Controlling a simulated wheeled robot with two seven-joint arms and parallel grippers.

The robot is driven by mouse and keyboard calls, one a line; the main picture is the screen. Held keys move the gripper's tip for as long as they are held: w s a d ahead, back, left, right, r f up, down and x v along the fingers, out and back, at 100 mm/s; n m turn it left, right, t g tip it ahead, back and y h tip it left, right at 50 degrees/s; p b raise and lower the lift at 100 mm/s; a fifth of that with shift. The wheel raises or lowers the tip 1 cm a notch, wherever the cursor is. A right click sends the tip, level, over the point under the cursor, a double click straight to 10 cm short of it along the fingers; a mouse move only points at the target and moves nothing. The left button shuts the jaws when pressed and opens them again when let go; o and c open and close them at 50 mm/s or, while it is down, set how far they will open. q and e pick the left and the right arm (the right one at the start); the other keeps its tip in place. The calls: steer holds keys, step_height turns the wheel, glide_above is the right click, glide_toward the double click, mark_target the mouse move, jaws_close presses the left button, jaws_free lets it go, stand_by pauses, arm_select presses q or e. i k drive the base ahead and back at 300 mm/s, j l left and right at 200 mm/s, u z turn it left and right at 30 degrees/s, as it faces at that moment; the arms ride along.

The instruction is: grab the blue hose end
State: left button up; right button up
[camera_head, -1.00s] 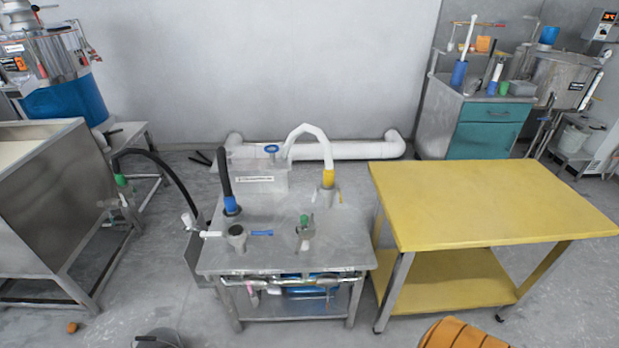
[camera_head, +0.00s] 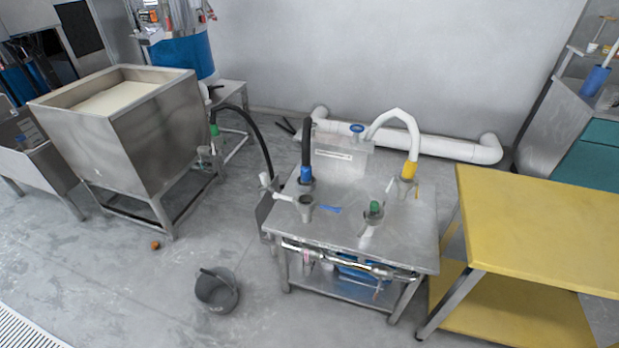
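A black hose with a blue end (camera_head: 306,175) stands upright on the left part of the steel table (camera_head: 350,228), at or just behind a grey funnel-like fitting (camera_head: 306,207). A white hose with a yellow end (camera_head: 410,170) arches down at the table's right back. A green end (camera_head: 375,207) sits in a fitting near the table's middle right. A black hose with a green end (camera_head: 214,131) hangs by the steel tank at left. Neither of my grippers shows in the view.
A steel tank (camera_head: 165,120) stands left. A dark bucket (camera_head: 217,290) is on the floor left of the table. A yellow table (camera_head: 530,225) stands close on the right. A white pipe (camera_head: 450,146) runs along the wall. The floor in front is mostly clear.

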mark_target(306, 172)
steer(key=i+l+z, duration=0.25)
steer(key=i, duration=0.25)
steer(key=i+z, duration=0.2)
steer(key=i, duration=0.35)
